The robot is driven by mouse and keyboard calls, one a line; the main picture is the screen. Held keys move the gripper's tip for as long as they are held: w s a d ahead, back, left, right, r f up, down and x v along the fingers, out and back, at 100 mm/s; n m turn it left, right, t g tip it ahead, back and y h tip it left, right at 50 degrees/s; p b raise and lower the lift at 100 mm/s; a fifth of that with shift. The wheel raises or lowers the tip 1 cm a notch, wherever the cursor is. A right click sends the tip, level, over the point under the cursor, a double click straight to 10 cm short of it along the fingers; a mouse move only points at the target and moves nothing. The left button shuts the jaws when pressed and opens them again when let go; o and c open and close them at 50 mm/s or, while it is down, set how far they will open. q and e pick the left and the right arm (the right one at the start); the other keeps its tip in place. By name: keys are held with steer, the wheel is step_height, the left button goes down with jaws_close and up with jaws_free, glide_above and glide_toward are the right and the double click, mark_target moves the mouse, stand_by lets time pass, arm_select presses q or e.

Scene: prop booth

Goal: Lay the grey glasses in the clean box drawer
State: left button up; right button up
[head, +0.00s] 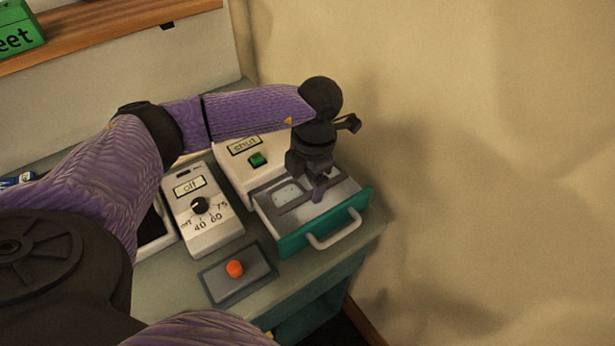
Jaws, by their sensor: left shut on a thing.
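My left gripper (318,188) reaches in from the left and points down over the open drawer (290,243). It is shut on the grey glasses (285,207), whose dull grey frame shows low in the drawer opening, partly hidden by the fingers. I cannot tell whether the glasses touch the drawer floor. The drawer has a teal front and a pale handle, and is pulled out of the white box (233,172), which has a green button and a label reading "shut". My arm hides part of this box. My right gripper is not in view.
A white dial unit (208,232) labelled "off" stands left of the drawer. A grey pad with an orange button (235,269) lies in front of it. A beige wall (480,150) is close on the right. A green box (18,32) sits on the wooden shelf.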

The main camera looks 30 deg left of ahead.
arm_select(q)
steer(key=shift+f, duration=0.25)
stand_by(0.6)
steer(key=shift+f, duration=0.1)
stand_by(0.3)
steer(key=shift+f+b, duration=0.7)
steer(key=shift+f, duration=0.1)
steer(key=shift+f+b, duration=0.6)
steer(key=shift+f, duration=0.4)
stand_by(1.5)
steer(key=o, duration=1.1)
